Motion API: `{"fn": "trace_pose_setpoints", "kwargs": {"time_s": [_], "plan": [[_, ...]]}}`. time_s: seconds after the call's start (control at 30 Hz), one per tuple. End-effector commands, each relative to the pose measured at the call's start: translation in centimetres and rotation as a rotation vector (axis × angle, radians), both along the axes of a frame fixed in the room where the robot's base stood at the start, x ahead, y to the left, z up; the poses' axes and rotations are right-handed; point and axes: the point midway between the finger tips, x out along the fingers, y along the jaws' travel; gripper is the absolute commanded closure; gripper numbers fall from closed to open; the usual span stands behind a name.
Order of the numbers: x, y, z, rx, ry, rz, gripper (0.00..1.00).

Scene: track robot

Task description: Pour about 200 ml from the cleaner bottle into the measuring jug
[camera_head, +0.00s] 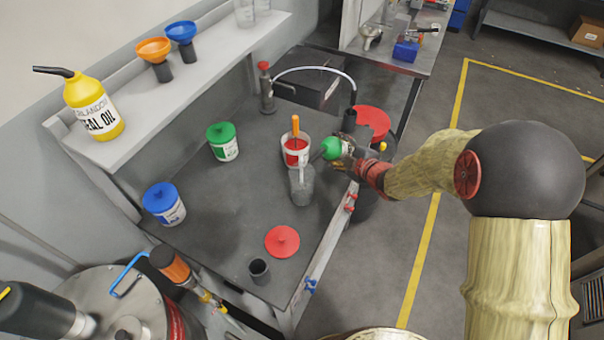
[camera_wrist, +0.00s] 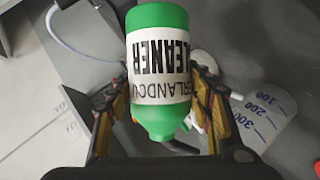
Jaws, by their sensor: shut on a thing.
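The green cleaner bottle (camera_head: 332,148) with a white label is held in my gripper (camera_head: 348,158) at the right side of the workbench. In the wrist view the bottle (camera_wrist: 158,70) lies between both fingers of my gripper (camera_wrist: 160,105), its label upside down. In the head view it looks tilted, its thin spout pointing left, close above the jug. The clear measuring jug (camera_head: 302,187) stands upright on the bench. Its printed scale shows in the wrist view beside the bottle, on the jug (camera_wrist: 262,112). I cannot make out a stream or the liquid level.
A white tub with red contents (camera_head: 295,150) and an orange-handled tool stands just behind the jug. A red lid (camera_head: 282,241) and dark cup (camera_head: 259,270) lie in front. The bench middle is clear.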

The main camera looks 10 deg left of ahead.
Motion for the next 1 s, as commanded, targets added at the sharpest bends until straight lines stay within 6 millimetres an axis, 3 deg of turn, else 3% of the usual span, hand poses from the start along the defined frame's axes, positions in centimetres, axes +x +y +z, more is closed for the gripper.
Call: {"fn": "trace_pose_setpoints", "kwargs": {"time_s": [1.0], "plan": [[0.1,0.1,1.8,-0.102,-0.117,0.001,0.9]]}}
